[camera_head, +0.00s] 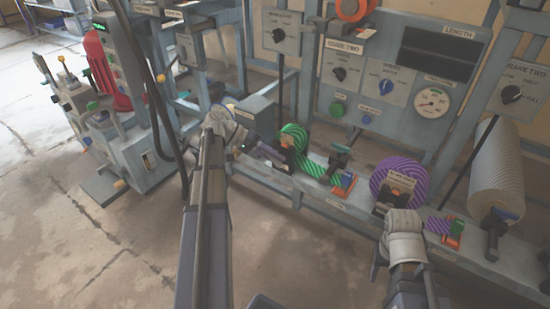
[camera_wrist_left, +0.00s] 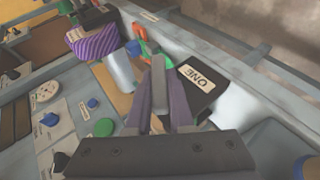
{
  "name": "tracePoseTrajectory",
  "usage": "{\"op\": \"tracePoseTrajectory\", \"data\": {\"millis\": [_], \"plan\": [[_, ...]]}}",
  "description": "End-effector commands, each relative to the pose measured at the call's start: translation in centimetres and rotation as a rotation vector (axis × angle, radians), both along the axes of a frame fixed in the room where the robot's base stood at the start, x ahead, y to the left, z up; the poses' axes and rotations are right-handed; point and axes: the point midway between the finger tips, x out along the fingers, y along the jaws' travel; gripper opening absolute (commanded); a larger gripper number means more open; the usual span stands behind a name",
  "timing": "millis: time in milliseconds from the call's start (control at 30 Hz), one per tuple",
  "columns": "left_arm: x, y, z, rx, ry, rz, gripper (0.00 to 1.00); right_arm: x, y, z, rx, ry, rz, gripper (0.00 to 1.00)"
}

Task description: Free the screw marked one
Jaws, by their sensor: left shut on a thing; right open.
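A black block labelled ONE (camera_wrist_left: 198,88) sits beside my left fingers in the left wrist view. My left gripper (camera_wrist_left: 160,95) is shut on a dark grey bar (camera_wrist_left: 159,80), the screw by that label. In the head view, my left gripper (camera_head: 270,152) reaches to the bench beside the green striped roll (camera_head: 293,138). The screw itself is mostly hidden there. My right gripper (camera_head: 402,222) is open, in front of the purple striped roll (camera_head: 412,172) and a dark labelled block (camera_head: 399,187). Its fingertips are hard to make out.
A control panel with knobs and a gauge (camera_head: 432,102) stands behind the bench. A large grey ribbed roll (camera_head: 497,165) is at the right. A grey box (camera_head: 257,117) stands near my left wrist. The floor (camera_head: 60,230) at the left front is clear.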

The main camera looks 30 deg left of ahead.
Motion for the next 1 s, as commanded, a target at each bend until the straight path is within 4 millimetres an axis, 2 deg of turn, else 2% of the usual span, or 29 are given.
{"op": "tracePoseTrajectory", "data": {"millis": [33, 67, 300, 633, 1000], "plan": [[-0.1, 0.0, -0.1, 0.002, 0.004, -0.002, 0.00, 0.0, 0.0, 0.0, 0.000, 0.000, 0.000, 0.50], [-0.1, 0.0, -0.1, 0.002, 0.004, -0.002, 0.23, 0.0, 0.0, 0.0, 0.000, 0.000, 0.000, 0.50], [-0.1, 0.0, 0.0, 0.001, 0.001, -0.001, 0.50, 0.0, 0.0, 0.0, 0.000, 0.000, 0.000, 0.50], [-0.2, 0.6, 0.6, 0.001, 0.000, 0.000, 0.50, 0.0, 0.0, 0.6, 0.000, 0.000, 0.000, 0.50], [-2.0, 5.0, 3.8, 0.001, 0.000, 0.002, 0.50, 0.0, 0.0, 3.8, -0.001, 0.002, 0.000, 0.50]]}}
